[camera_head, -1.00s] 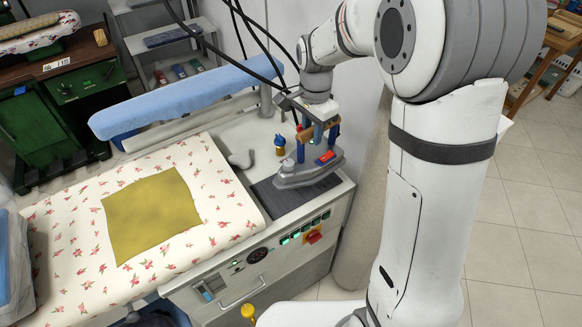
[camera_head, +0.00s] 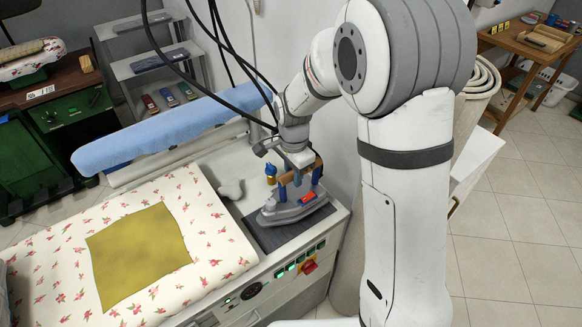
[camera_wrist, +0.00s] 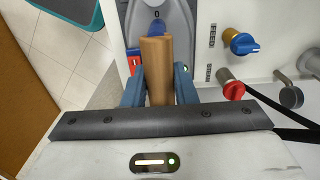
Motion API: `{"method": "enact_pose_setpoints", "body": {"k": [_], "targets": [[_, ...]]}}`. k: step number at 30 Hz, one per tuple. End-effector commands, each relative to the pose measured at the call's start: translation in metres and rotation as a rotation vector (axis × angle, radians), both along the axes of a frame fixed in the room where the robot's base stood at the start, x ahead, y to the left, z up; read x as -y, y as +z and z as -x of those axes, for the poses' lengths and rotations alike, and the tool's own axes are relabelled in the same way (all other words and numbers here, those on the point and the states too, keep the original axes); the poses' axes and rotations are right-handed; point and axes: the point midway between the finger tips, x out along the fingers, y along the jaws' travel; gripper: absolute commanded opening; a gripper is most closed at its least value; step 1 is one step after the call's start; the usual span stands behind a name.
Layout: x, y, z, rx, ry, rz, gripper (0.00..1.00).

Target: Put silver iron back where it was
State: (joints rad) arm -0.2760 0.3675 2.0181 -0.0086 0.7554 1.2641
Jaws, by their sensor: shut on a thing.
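The silver iron (camera_head: 294,207) has a grey body, blue posts, a red part and a wooden handle. It sits on or just over the dark rest pad (camera_head: 262,238) at the right end of the ironing station; I cannot tell if its sole touches. My gripper (camera_head: 299,177) is above it, shut on its handle. In the wrist view the wooden handle (camera_wrist: 157,70) lies between the fingers of my gripper (camera_wrist: 160,85). The iron's sole and part of the pad are hidden.
A floral ironing board (camera_head: 215,235) with a yellow cloth (camera_head: 137,253) lies to the left. A blue padded arm (camera_head: 170,130) runs behind. A yellow-blue knob (camera_head: 270,172) stands close behind the iron. Black cables hang nearby.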

Motion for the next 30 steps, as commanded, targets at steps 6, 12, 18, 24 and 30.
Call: {"method": "enact_pose_setpoints", "body": {"k": [6, 12, 18, 24, 30], "targets": [[-0.001, -0.021, -0.001, 0.002, 0.001, 0.000, 0.00], [-0.001, -0.030, -0.001, 0.005, 0.001, -0.001, 0.00], [-0.001, -0.030, -0.001, 0.005, 0.002, -0.001, 0.00], [-0.001, -0.035, 0.001, -0.001, 0.002, 0.001, 0.29], [-0.001, -0.035, 0.001, -0.002, 0.002, 0.001, 0.46]]}}
